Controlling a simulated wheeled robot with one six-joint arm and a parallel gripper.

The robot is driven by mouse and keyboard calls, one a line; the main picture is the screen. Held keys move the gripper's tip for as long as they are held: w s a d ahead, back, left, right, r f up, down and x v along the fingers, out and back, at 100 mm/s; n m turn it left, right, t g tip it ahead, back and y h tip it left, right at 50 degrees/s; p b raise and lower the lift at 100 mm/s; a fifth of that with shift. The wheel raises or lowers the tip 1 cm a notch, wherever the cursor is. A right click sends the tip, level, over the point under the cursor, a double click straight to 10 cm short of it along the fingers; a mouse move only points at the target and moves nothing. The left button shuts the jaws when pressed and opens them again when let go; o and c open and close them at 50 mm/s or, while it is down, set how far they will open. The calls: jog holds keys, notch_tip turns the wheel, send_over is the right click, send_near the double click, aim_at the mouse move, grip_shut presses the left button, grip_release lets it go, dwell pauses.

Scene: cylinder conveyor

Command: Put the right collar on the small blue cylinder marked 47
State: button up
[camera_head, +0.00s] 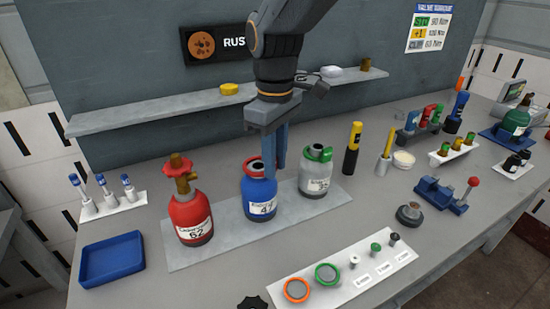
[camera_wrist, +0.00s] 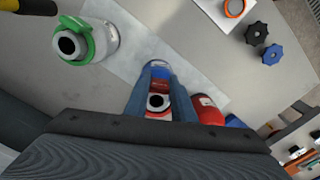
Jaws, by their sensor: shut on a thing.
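The small blue cylinder marked 47 (camera_head: 261,203) stands upright on the grey mat, between the red and grey cylinders. Its open neck shows a dark hole at the top. My gripper (camera_head: 275,168) points down at this neck, its blue fingers partly covering it. In the wrist view my gripper (camera_wrist: 161,98) has its fingers on both sides of a pale ring with a dark opening. A red part (camera_wrist: 160,86), seemingly a collar, shows between the fingers, and the jaws are shut on it. I cannot tell how fully it sits on the neck.
The red cylinder marked 62 (camera_head: 191,216) stands close on the left. The grey cylinder (camera_head: 315,178) with a green collar (camera_head: 319,152) stands on the right. A blue tray (camera_head: 112,259) lies at front left. A white board (camera_head: 345,283) with an orange ring and a green ring lies in front.

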jog(key=shift+f, duration=0.95)
jog(key=o, duration=1.1)
notch_tip(320, 180, up, 6)
jog(key=p, duration=0.5)
jog(key=s+d+f+m+b, duration=0.1)
jog(key=d+f+m, duration=0.3)
jog(key=d, duration=0.4)
jog(key=s+d+f+m+t+b, duration=0.1)
jog(key=s+d+f+m+b, duration=0.1)
jog(key=d, duration=0.6)
jog(key=s+d+f+m+b, duration=0.1)
jog(key=s+d+f+m, duration=0.3)
jog(key=d+f+m, duration=0.2)
jog(key=shift+d+f+b, duration=0.2)
jog(key=shift+d+f, duration=0.2)
jog(key=shift+d, duration=0.2)
jog(key=shift+d+f+b, duration=0.2)
jog(key=shift+d+f, duration=0.15)
jog(key=shift+d, duration=0.2)
